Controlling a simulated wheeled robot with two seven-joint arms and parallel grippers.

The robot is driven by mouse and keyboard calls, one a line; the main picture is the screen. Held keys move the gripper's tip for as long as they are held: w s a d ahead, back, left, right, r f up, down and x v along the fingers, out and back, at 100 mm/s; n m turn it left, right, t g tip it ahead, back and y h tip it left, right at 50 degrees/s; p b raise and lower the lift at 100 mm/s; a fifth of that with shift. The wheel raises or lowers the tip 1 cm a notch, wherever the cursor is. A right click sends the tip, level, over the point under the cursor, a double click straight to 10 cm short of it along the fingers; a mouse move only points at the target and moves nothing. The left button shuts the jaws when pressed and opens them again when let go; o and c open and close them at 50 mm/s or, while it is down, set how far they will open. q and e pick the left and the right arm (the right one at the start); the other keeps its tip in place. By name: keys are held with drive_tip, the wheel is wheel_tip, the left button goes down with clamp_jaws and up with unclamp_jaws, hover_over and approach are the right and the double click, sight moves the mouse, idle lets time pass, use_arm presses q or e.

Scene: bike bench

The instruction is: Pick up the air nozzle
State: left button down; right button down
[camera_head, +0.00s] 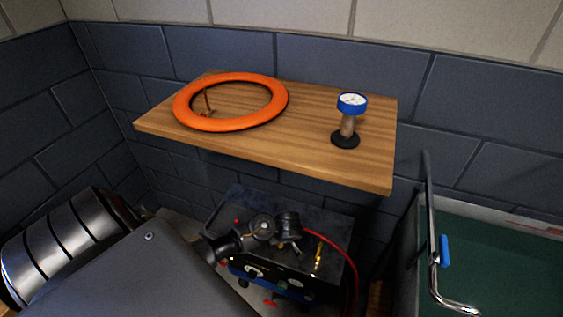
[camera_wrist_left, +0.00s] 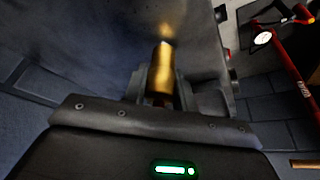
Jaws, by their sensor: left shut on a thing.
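The air nozzle (camera_wrist_left: 160,72) shows in the left wrist view as a short brass cylinder, bright at its far end. My left gripper (camera_wrist_left: 172,90) is shut on it, with a dark finger on each side and the brass standing out past them. The nozzle's lower end is hidden between the fingers. A dark grey surface lies close behind its tip; I cannot tell whether they touch. In the head view my grey arm parts fill the lower left, and the grip itself is not clear there. A small brass piece (camera_head: 319,253) shows by the dark machine. My right gripper is not in view.
A metal handle (camera_head: 433,225) stands at the right, by a green surface (camera_head: 500,255).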

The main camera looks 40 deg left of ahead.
use_arm(q)
drive_tip(key=shift+r, duration=0.1)
